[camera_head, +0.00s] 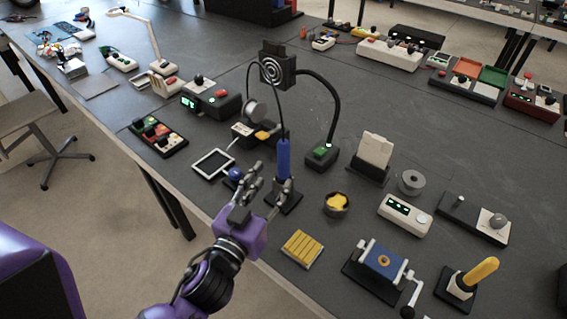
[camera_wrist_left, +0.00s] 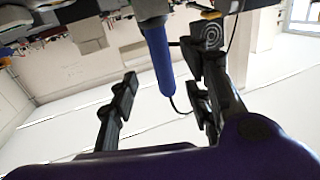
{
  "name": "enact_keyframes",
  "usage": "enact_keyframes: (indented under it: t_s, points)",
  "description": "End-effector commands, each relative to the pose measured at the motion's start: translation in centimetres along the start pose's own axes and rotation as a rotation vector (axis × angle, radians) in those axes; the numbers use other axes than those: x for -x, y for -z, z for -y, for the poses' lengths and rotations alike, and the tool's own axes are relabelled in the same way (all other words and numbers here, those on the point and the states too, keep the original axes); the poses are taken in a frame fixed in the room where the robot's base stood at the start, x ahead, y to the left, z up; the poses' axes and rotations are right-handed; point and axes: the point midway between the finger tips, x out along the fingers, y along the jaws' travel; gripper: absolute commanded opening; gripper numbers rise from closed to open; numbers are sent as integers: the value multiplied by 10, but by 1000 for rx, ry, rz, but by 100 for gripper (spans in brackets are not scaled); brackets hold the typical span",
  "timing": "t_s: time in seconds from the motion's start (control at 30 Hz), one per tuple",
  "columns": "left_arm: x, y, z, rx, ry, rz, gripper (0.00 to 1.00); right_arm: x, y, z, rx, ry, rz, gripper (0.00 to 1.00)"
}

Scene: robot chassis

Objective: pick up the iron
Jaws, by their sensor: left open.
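The iron (camera_head: 284,160) has a blue handle and stands upright in a small dark stand (camera_head: 286,202), with a thin black cord rising from its top. My left gripper (camera_head: 271,182) is open at the iron's lower part. In the left wrist view the blue handle (camera_wrist_left: 160,62) shows between the two spread fingers of the left gripper (camera_wrist_left: 163,95), with a gap visible on both sides. The iron's tip is hidden in the stand. My right gripper is not in view.
A black fan-like head (camera_head: 277,68) on a curved arm stands behind the iron. A white-framed tablet (camera_head: 213,163) lies to the left, and a round tin with yellow filling (camera_head: 336,204) to the right. A yellow slotted block (camera_head: 302,248) lies near the front edge.

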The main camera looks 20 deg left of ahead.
Motion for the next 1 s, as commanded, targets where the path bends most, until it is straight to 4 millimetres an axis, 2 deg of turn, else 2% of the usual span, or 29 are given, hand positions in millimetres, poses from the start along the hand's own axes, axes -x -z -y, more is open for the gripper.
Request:
enact_keyframes:
  t_s: [0.17,0.37,0.57,0.7,0.97,1.0]
  points:
    - [-12,8,-2,0,-6,-21,45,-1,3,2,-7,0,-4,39]
    - [-34,12,-2,0,-6,-22,45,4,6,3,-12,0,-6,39]
    - [-63,23,-2,-3,-5,-25,45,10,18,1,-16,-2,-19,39]
    - [-78,19,-2,-1,-5,-20,45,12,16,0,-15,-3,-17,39]
    - [-81,16,-2,0,-5,-17,45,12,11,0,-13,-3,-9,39]
    - [-81,16,-2,0,-5,-17,42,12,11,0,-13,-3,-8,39]
